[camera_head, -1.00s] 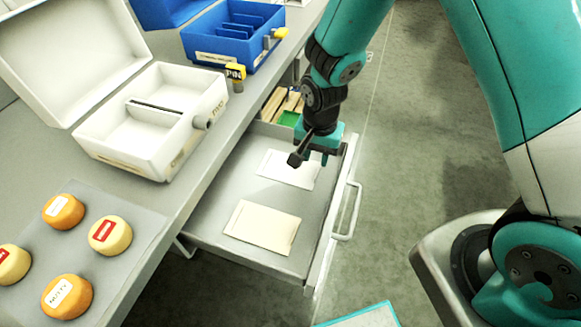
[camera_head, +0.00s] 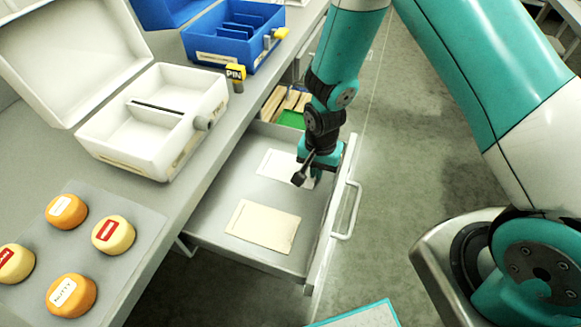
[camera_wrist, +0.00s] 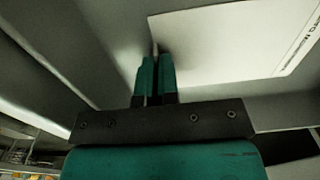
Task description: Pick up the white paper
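The white paper (camera_head: 275,163) lies in the open drawer, towards its back, with its right part hidden behind my gripper. In the wrist view the paper (camera_wrist: 225,45) fills the upper right, with small dark print along its far right edge. My gripper (camera_head: 310,183) is down in the drawer at the right end of the paper. In the wrist view its two teal fingers (camera_wrist: 157,60) are close together, with an edge of the paper at the fingertips and apparently between them.
A cream paper (camera_head: 263,226) lies nearer in the drawer (camera_head: 215,215). The drawer front with its handle (camera_head: 347,210) stands to the right. A white case (camera_head: 150,120), a blue case (camera_head: 235,35) and several cheese wheels (camera_head: 66,211) are on the counter.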

